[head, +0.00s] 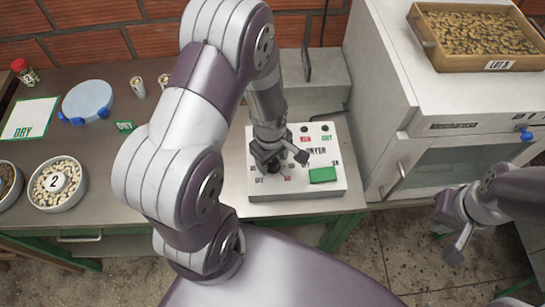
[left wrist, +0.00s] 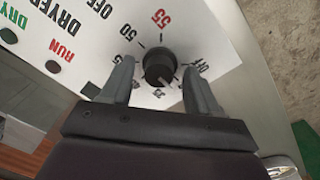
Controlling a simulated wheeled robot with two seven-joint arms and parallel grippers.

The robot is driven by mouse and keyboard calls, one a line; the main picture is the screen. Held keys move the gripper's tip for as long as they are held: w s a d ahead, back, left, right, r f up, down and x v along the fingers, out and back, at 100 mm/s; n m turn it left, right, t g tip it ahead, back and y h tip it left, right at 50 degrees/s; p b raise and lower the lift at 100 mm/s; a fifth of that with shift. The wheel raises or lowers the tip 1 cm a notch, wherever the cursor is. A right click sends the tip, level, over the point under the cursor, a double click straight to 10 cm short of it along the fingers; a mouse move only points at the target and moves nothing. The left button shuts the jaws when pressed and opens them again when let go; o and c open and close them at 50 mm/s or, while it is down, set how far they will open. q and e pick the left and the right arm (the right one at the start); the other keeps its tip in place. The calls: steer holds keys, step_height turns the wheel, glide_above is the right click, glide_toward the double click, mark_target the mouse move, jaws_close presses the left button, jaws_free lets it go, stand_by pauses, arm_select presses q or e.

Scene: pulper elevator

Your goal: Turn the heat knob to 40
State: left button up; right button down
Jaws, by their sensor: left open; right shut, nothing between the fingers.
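The heat knob (left wrist: 160,67) is a black round dial on the white dryer panel (left wrist: 90,55). Printed numbers ring it; 50 and 55 are readable in the left wrist view. A pale mark shows on the knob's lower right side there, but I cannot tell which number it meets. My left gripper (left wrist: 158,72) is open, with one finger on each side of the knob; I cannot tell if they touch it. In the head view my left gripper (head: 273,158) is over the panel and mostly hides the knob. My right gripper (head: 452,232) is shut and empty, right of the panel.
The panel has a green block (head: 323,174) at its front right. A white oven-like cabinet (head: 440,150) stands to the right, with a tray of beans (head: 475,38) on top. A bowl of beans (head: 58,185) and a blue-clipped lid (head: 88,102) sit left.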

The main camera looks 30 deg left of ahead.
arm_select(q)
steer(key=shift+a, duration=0.1)
steer(key=shift+c, duration=1.2)
steer(key=c, duration=0.8)
steer(key=shift+m, duration=0.3)
steer(key=m, duration=0.3)
steer(key=shift+m, duration=0.3)
steer(key=m, duration=0.4)
steer(key=shift+w+m+b, duration=0.1)
steer(key=shift+m+b, duration=0.2)
steer(key=shift+b, duration=0.1)
steer(key=m, duration=0.4)
steer(key=shift+g+b, duration=0.3)
steer(key=shift+m, duration=2.5)
steer(key=shift+r, duration=0.1)
